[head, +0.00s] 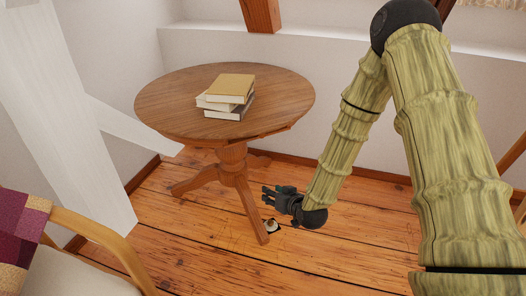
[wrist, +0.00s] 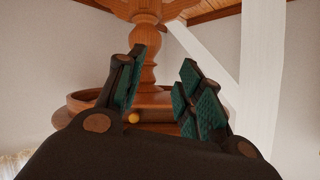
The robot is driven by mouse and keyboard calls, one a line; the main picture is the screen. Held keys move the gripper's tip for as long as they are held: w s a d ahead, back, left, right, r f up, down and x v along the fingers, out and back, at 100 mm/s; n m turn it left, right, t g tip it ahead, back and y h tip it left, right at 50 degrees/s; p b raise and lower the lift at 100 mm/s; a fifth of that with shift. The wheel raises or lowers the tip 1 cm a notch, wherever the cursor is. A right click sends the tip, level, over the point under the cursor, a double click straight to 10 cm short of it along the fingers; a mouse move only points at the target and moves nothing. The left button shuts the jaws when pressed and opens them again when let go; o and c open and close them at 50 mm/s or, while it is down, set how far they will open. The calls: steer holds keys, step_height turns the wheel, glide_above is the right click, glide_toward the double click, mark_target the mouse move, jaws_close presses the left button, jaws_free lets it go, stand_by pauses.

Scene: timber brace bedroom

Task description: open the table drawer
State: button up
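The round wooden table (head: 165,105) stands on a pedestal with splayed feet. A straight edge shows under its right front rim in the head view; I cannot tell if it is the drawer. The wrist view shows the table (wrist: 75,108) upside down, with a small brass-coloured knob (wrist: 133,118) on its apron. The drawer's outline is not clear there. My gripper (head: 266,195) is below the tabletop, right of the pedestal. In the wrist view my gripper (wrist: 163,62) is open and empty, its teal-padded fingers apart. The knob appears between the finger bases, not visibly touched.
Several books (head: 230,90) are stacked on the tabletop. A white timber brace (head: 75,100) stands left of the table, and an armchair (head: 85,260) is at lower left. A small object (head: 271,224) lies on the floor near a table foot. The floor to the right is partly clear.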

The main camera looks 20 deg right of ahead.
steer(key=w+d+r+t+b, duration=0.2)
steer(key=w+r+b, duration=0.1)
steer(key=w, duration=0.3)
steer(key=t+b, duration=0.3)
steer(key=b, duration=0.1)
glide_toward(263, 137)
steer(key=w+a+b, duration=0.1)
steer(key=w+b, duration=0.1)
steer(key=w, duration=0.7)
steer(key=shift+w+a+y+b, duration=0.35)
steer(key=shift+y, duration=0.05)
steer(key=shift+c, duration=0.2)
jaws_close()
